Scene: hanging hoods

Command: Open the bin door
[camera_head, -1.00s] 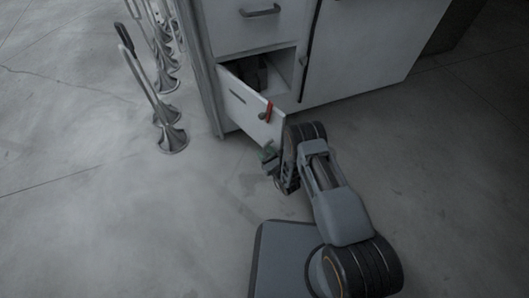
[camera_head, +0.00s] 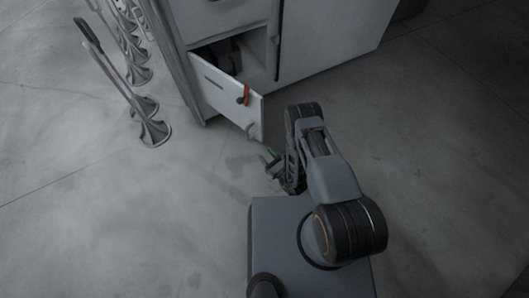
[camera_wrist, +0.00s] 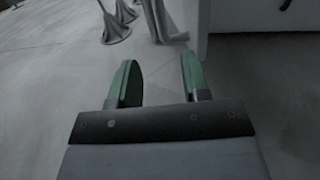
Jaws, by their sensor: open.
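The bin door (camera_head: 223,92) is a pale grey panel low on the cabinet. It stands swung outward at an angle in the head view, with a dark opening behind its upper edge. A red piece (camera_head: 244,95) and a dark knob sit on its outer face. My gripper (camera_head: 269,157) is in front of and below the door's right end, apart from it. In the wrist view its two green fingers (camera_wrist: 157,82) are spread with nothing between them. The inside of the bin is mostly hidden by the door.
The grey cabinet (camera_head: 330,38) stands behind the door. Several metal stands (camera_head: 152,132) with flared bases line the floor at the cabinet's left. The concrete floor (camera_head: 120,220) is clear at the left and front.

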